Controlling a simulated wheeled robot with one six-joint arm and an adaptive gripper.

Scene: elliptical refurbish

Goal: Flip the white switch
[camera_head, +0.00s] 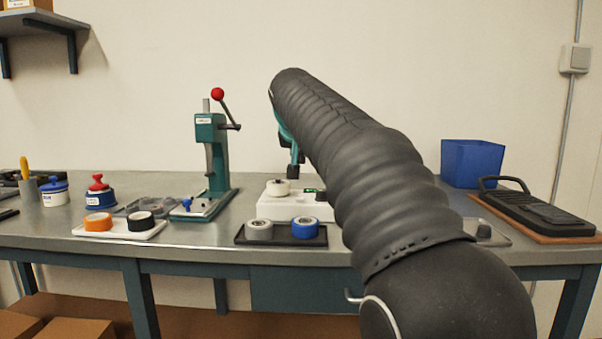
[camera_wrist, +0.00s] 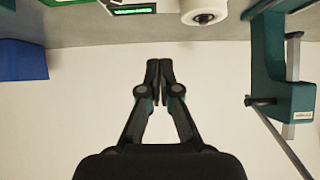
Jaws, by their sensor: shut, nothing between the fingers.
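A pale switch box (camera_head: 575,58) with a conduit above and below it is on the wall at the far right of the head view. It is the only thing there that looks like a white switch; its position is too small to tell. It is not in the wrist view. My gripper (camera_head: 294,170) is mostly behind my arm in the head view, above the bench and far left of the box. In the wrist view my gripper (camera_wrist: 159,65) has its fingertips together, with nothing between them, in front of bare wall.
A white device (camera_head: 280,205) with a green display (camera_wrist: 132,11) and a white roll (camera_wrist: 204,12) stands below my gripper. A green press (camera_head: 212,160) is to the left. A blue bin (camera_head: 472,163) and a black case (camera_head: 535,212) are at the right.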

